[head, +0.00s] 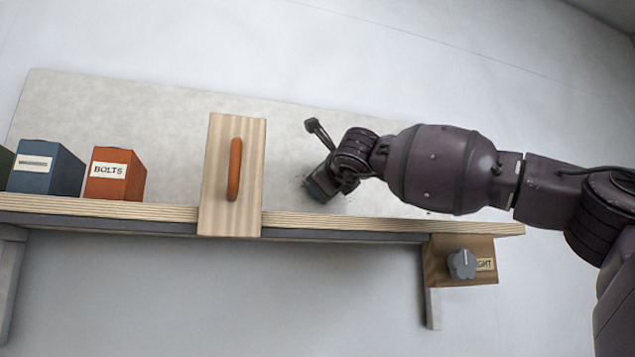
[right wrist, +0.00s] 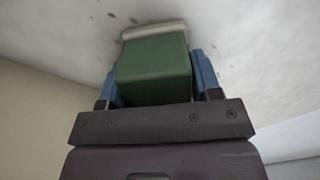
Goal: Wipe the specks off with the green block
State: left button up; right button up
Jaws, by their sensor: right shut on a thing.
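My right gripper (head: 322,186) reaches in from the right to the pale board (head: 310,112) behind the shelf. In the right wrist view its blue fingers (right wrist: 156,68) are shut on the green block (right wrist: 152,76). A whitish pad (right wrist: 153,30) forms the block's far end, at or very close to the pale surface; I cannot tell whether it touches. Several dark specks (right wrist: 134,20) show on that surface around and beyond the pad. In the head view the block is hidden by the gripper. My left gripper is not in view.
A wooden panel with an orange handle (head: 235,168) stands at the shelf's front edge (head: 340,228), left of my gripper. An orange BOLTS box (head: 116,180) and a blue box (head: 47,170) stand further left. A grey knob (head: 461,264) sits on a wooden block below right.

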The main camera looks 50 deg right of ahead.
jog(key=shift+s+d+b, duration=0.1)
jog(key=shift+s+d, duration=0.25)
jog(key=shift+d, duration=0.3)
jog(key=shift+s+d+b, duration=0.15)
jog(key=shift+s+d, duration=0.15)
jog(key=shift+d, duration=0.35)
jog(key=shift+s+d+b, duration=0.1)
jog(key=shift+s+d, duration=0.25)
jog(key=shift+d, duration=0.3)
